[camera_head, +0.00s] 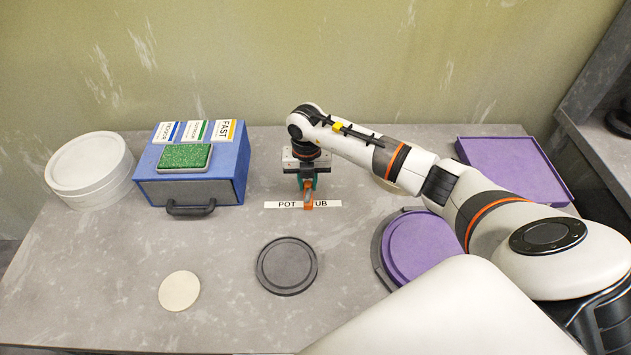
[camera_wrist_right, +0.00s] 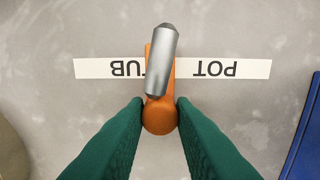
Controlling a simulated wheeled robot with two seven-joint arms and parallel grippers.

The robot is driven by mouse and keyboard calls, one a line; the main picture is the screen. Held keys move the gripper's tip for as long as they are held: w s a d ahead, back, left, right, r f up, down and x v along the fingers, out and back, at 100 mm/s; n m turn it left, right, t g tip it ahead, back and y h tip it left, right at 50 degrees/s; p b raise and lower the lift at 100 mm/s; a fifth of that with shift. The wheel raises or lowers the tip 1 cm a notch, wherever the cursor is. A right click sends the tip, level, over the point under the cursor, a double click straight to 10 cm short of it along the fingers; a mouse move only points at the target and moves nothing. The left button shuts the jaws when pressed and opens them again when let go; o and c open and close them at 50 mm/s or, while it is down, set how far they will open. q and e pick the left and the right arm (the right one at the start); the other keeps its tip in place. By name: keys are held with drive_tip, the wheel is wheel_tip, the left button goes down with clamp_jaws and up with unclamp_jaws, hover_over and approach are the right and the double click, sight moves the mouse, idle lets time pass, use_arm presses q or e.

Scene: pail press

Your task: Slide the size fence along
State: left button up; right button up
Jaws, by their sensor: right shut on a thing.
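The size fence (camera_head: 309,205) is a small orange piece with a grey metal cylinder on it. It lies across a white label strip (camera_head: 331,203) that reads POT on the left and UB on the right, its first letter covered. In the right wrist view the orange fence (camera_wrist_right: 159,119) lies between POT and the visible UB. My right gripper (camera_head: 307,186) reaches down to it from behind. Its green fingers (camera_wrist_right: 159,108) are shut on the orange rounded end. My left gripper is not in view.
A blue box (camera_head: 190,190) with cards and a green pad stands left, beside white round lids (camera_head: 90,170). A dark disc (camera_head: 287,266) and a cream disc (camera_head: 179,291) lie in front. Purple lids (camera_head: 420,245) and a purple tray (camera_head: 510,165) are right.

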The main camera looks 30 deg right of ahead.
drive_tip(key=shift+w+a+r+b, duration=0.1)
drive_tip(key=shift+w+a+b, duration=0.15)
drive_tip(key=shift+w+a, duration=0.4)
drive_tip(key=shift+w+a+r+b, duration=0.1)
drive_tip(key=shift+w+a+b, duration=0.25)
drive_tip(key=shift+a, duration=0.45)
drive_tip(key=shift+w+a+r+b, duration=0.1)
drive_tip(key=shift+w+a+b, duration=0.1)
drive_tip(key=shift+w+a, duration=0.5)
drive_tip(key=o, duration=0.7)
drive_tip(key=shift+s, duration=0.15)
drive_tip(key=o, duration=0.3)
drive_tip(key=shift+s, duration=0.1)
drive_tip(key=shift+f, duration=0.1)
wheel_tip(320, 180, up, 12)
drive_tip(key=b, duration=0.2)
drive_tip(key=shift+s, duration=0.15)
